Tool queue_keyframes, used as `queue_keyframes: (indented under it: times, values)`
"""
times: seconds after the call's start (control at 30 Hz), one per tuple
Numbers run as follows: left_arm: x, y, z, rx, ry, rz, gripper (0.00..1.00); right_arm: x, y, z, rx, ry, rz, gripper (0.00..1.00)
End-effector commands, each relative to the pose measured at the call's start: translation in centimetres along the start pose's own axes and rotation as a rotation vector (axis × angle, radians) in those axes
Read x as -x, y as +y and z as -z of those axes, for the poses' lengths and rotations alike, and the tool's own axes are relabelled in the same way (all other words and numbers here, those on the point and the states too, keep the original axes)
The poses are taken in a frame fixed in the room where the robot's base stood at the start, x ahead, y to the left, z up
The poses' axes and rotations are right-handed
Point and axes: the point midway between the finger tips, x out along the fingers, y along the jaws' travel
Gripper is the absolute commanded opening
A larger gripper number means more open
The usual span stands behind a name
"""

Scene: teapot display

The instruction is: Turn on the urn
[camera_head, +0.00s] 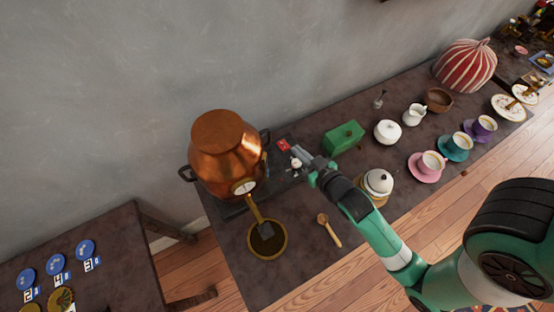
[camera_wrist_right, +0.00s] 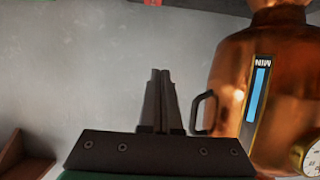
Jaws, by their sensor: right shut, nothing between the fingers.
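The copper urn (camera_head: 226,157) stands on a dark tray at the left end of the long dark table. It has black side handles and a round dial on its front. In the right wrist view the urn (camera_wrist_right: 275,75) fills the right side, with an upside-down MIN gauge, a dial and a handle. A small red piece (camera_head: 283,145), perhaps a switch, is right of the urn, and a bit of red (camera_wrist_right: 152,2) shows at the wrist view's top edge. My right gripper (camera_head: 297,151) is shut and empty beside the red piece; contact is unclear. My left gripper is out of view.
A round bowl (camera_head: 284,240) stands in front of the urn. A green box (camera_head: 343,138), a lidded pot (camera_head: 377,183) and a wooden spoon (camera_head: 329,230) are near my right arm. Cups and a striped cozy (camera_head: 465,66) stand farther right. The wall is behind.

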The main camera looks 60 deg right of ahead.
Motion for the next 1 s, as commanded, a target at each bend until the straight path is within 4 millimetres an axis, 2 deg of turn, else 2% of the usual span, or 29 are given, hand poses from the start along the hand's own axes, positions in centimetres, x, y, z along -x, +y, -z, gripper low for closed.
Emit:
queue_keyframes:
  times: [0.03,0.1,0.57,0.77,1.0]
  values:
    - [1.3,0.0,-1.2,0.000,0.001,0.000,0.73,-0.3,0.6,-2.6,-0.002,-0.020,-0.014,0.00]
    - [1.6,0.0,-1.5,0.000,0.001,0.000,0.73,-0.3,1.0,-3.4,-0.005,-0.029,-0.025,0.00]
    - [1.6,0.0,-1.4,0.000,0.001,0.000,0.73,-0.6,1.2,-3.2,-0.008,-0.026,-0.030,0.00]
    - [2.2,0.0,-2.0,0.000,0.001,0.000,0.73,-3.2,1.4,-3.3,-0.009,-0.025,-0.032,0.00]
    - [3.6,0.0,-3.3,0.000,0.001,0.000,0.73,-8.5,1.5,-3.6,-0.009,-0.023,-0.031,0.00]
